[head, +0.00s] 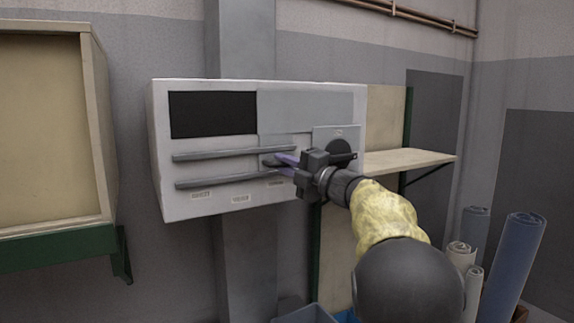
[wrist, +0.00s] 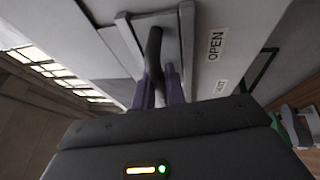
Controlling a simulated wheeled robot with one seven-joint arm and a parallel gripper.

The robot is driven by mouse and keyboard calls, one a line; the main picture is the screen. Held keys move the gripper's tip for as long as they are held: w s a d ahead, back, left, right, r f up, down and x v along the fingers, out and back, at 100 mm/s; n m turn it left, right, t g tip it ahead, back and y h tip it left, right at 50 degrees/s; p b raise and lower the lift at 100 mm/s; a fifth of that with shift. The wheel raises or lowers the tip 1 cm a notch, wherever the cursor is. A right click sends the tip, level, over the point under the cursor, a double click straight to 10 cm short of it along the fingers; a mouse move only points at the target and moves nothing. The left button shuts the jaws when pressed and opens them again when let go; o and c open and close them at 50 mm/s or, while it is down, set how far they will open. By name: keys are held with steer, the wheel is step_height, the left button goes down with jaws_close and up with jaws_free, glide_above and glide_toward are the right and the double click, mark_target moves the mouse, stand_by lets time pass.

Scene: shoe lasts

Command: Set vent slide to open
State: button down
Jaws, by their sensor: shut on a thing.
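The vent slide's dark handle (wrist: 154,48) stands between two grey rails in the wrist view. In the head view the handle (head: 269,163) is near the right end of the rails, partly hidden by my gripper (head: 284,161). The purple fingers of my gripper (wrist: 161,84) are shut on the handle. An "OPEN" label (wrist: 217,45) lies beside the handle, just outside one rail. A second label (wrist: 221,87), hard to read, lies farther along. In the head view the handle is roughly above the rightmost label (head: 278,183).
The white wall box (head: 230,207) has a black window (head: 212,114) and a round dark knob (head: 340,150) right of my gripper. A shelf (head: 410,160) juts out to the right. Rolls (head: 515,265) stand at lower right. A cabinet (head: 50,130) is at left.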

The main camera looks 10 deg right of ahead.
steer(key=shift+d, duration=0.15)
steer(key=c, duration=1.9)
jaws_free()
steer(key=shift+o, duration=0.8)
steer(key=shift+w+d, duration=0.15)
steer(key=shift+d, duration=0.05)
steer(key=shift+s+f, duration=0.1)
steer(key=shift+s, duration=0.15)
steer(key=b+v, duration=0.8)
steer(key=v, duration=0.9)
steer(key=shift+w+f, duration=0.15)
steer(key=shift+w, duration=0.1)
steer(key=shift+s, duration=0.1)
